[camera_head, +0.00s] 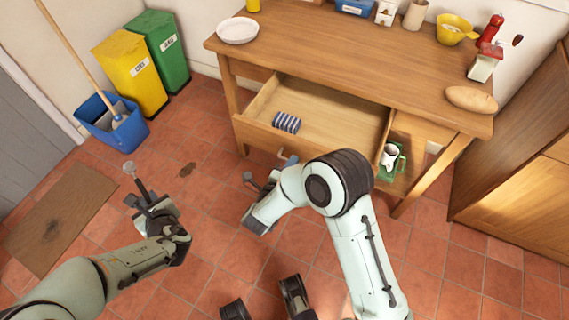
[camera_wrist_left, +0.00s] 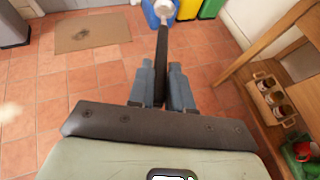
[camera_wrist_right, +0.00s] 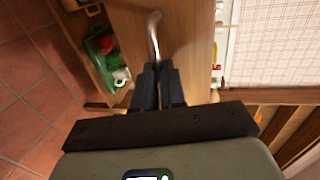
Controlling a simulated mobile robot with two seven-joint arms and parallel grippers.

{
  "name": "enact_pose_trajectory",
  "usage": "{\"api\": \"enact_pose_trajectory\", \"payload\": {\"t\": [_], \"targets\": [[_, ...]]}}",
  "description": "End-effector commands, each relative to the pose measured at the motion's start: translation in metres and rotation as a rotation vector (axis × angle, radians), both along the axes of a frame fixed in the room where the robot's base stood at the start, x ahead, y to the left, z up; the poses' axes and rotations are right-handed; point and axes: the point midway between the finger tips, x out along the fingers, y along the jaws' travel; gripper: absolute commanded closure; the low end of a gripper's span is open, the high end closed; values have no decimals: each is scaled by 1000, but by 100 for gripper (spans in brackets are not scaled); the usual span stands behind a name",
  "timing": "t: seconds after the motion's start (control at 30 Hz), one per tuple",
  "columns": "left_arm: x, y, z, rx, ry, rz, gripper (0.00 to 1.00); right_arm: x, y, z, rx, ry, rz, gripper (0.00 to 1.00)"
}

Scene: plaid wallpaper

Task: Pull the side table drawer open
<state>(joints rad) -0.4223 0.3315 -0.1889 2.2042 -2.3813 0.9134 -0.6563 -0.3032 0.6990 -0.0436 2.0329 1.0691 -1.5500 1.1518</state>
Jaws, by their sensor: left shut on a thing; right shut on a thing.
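The wooden side table (camera_head: 350,45) has its drawer (camera_head: 318,113) pulled well out, with a blue-striped item (camera_head: 286,122) inside. The drawer's curved metal handle (camera_head: 289,159) is on its front; it also shows in the right wrist view (camera_wrist_right: 153,32). My right gripper (camera_head: 270,180) is at the drawer front, shut on the handle; its fingertips (camera_wrist_right: 158,72) meet the handle's near end. My left gripper (camera_head: 148,200) is over the floor at left, away from the table, shut on a dark-handled utensil (camera_wrist_left: 162,50) with a round silvery end.
A blue bucket with mop (camera_head: 112,125), yellow bin (camera_head: 132,70) and green bin (camera_head: 160,45) stand at left. A plate (camera_head: 238,30) and a bread loaf (camera_head: 471,99) lie on the tabletop. A wooden cabinet (camera_head: 520,160) stands right.

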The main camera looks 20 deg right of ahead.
Motion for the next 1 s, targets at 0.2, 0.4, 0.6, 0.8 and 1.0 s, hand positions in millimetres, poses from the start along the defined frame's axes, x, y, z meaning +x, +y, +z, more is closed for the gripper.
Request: {"api": "enact_pose_trajectory", "payload": {"t": [0.2, 0.4, 0.6, 0.8, 1.0], "targets": [[0, 0, 0, 0, -1, 0, 100, 1, 0, 1, 0, -3, 2, 65], [0, 0, 0, 0, 0, 0, 100, 0, 0, 0, 0, -2, 1, 65], [0, 0, 4, 1, -2, 0, 100, -9, 13, 4, 2, -1, 4, 65], [-1, 0, 11, 0, -4, 0, 100, -36, 45, 13, 2, -1, 8, 65], [-1, 0, 16, 1, -5, 0, 100, -61, 73, 21, 0, -2, 6, 65]]}}
